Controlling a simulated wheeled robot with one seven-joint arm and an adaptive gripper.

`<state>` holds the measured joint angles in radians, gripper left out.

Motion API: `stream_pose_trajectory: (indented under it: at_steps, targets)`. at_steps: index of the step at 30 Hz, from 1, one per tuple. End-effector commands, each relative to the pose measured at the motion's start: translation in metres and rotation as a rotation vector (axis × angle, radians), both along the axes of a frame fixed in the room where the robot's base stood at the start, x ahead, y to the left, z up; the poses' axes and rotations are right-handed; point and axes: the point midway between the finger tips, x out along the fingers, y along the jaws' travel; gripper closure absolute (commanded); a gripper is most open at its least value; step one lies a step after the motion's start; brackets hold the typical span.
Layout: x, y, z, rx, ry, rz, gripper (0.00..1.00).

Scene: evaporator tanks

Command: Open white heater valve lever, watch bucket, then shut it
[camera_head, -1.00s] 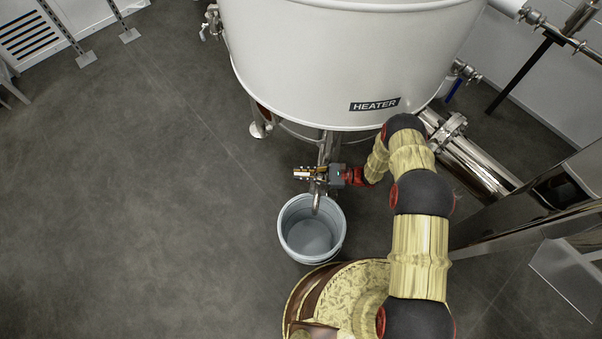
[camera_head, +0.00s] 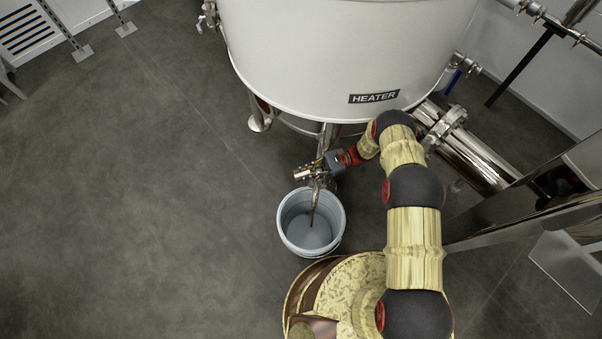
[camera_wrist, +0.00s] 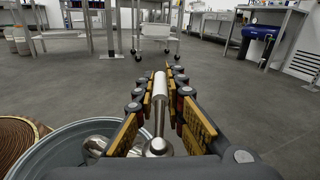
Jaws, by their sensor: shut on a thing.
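The white heater tank (camera_head: 345,50) bears a "HEATER" label. A steel outlet with a curved spout (camera_head: 318,184) hangs under its front edge. My gripper (camera_head: 303,173) is at this outlet. The light grey bucket (camera_head: 288,238) stands on the floor below the spout. A thin brownish stream (camera_head: 312,212) falls from the spout into it. The bucket's rim also shows in the wrist view (camera_wrist: 62,138). The liquid level is unclear.
Steel pipes (camera_head: 470,155) run to the right of the tank, close to my arm. Tank legs (camera_head: 258,115) stand behind the bucket. The floor to the left (camera_head: 130,190) is clear. In the wrist view, tables (camera_wrist: 160,12) stand far off.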

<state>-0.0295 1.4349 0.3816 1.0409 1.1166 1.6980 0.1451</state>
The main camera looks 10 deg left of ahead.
Motion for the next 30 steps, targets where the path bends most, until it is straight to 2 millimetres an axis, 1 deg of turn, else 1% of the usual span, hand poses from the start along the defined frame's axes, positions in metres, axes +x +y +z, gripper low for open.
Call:
stream_pose_trajectory:
  at_steps: [6, 7, 17, 26, 30]
  targets:
    - [0.0, -0.001, 0.0, -0.001, 0.0, -0.002, 1.0]
    - [0.0, -0.001, 0.0, -0.001, 0.0, -0.002, 0.88]
    - [0.001, 0.0, 0.0, 0.0, -0.001, -0.002, 0.69]
    - [0.001, -0.001, 0.0, 0.0, 0.0, -0.002, 0.69]
    - [0.007, -0.012, -0.001, 0.0, 0.0, -0.003, 0.69]
